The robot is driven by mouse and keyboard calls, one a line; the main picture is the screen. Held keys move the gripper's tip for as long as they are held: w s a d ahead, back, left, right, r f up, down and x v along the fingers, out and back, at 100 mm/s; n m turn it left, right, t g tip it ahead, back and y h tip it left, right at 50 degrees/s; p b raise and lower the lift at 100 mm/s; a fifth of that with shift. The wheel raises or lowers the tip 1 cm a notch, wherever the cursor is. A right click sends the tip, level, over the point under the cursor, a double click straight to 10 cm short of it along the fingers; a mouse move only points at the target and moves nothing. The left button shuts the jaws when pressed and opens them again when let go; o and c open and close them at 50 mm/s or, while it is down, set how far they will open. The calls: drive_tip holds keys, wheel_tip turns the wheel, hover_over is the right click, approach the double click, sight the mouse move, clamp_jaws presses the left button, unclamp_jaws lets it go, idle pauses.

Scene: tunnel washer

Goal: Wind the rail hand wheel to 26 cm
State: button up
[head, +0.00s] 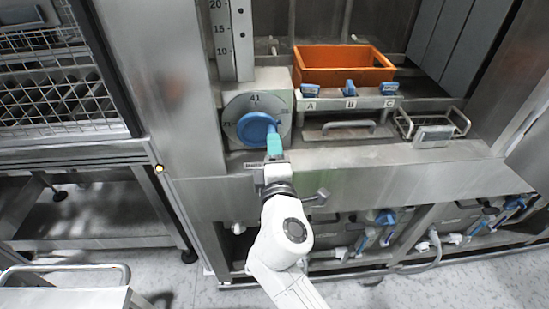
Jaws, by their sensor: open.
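I cannot tell if this is the rail hand wheel; no other wheel clearly shows. A vertical scale (232,40) marked 10, 15 and 20 stands above it; no pointer on it is clear. My gripper (274,147) is open at the lower right of the blue knob, with teal at its tip. It overlaps the knob's edge in the picture; contact cannot be told.
An orange bin (342,68) stands at the back, behind blue-handled controls lettered A, B and C (350,90). A wire basket (432,125) is right of a bar handle (348,126). A grey lever (316,197) is close right of my wrist. Pipes and valves fill the space below.

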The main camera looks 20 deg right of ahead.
sight(273, 130)
drive_tip(key=shift+b+x, duration=0.55)
drive_tip(key=shift+x, duration=2.6)
drive_tip(key=shift+w+r, duration=0.1)
drive_tip(key=shift+r, duration=0.05)
drive_tip(key=shift+d+r, duration=0.1)
